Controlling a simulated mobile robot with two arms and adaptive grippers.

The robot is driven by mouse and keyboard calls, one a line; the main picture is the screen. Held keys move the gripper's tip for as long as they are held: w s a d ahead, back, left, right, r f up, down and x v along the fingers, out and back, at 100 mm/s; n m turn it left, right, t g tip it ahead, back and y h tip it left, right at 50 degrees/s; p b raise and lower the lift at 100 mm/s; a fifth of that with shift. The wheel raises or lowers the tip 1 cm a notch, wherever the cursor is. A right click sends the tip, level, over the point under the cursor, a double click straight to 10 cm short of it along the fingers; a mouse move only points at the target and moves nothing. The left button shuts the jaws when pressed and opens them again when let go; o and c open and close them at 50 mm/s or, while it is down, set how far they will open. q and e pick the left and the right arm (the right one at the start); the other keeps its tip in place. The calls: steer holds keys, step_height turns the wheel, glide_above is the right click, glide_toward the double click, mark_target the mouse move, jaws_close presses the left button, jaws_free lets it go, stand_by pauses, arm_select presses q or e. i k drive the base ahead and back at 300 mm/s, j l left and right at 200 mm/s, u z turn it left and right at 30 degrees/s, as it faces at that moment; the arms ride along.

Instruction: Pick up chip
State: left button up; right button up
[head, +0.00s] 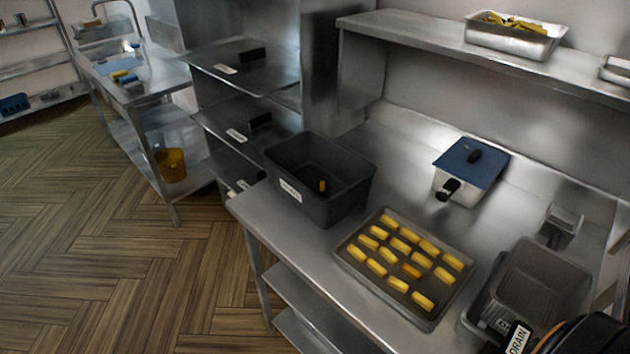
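Several yellow chips (397,262) lie in loose rows on a shallow metal tray (345,262) on the steel counter. One chip (411,271) among them is more orange than the others. A single orange piece, which looks like a chip (322,186), is inside the dark grey bin (336,205) left of the tray.
A blue-lidded metal container (470,168) stands behind the tray. A pan of yellow pieces (515,35) sits on the upper shelf (420,32). The wooden floor at left is clear.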

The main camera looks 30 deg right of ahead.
mark_target(404, 268)
steer(key=l+z, duration=0.1)
steer(key=z, duration=0.35)
steer(key=k+l+z, duration=0.1)
steer(key=z, duration=0.35)
steer(key=l+z, duration=0.15)
steer(key=z, duration=0.3)
steer(key=k+j+z, duration=0.2)
steer(key=i+l, duration=0.1)
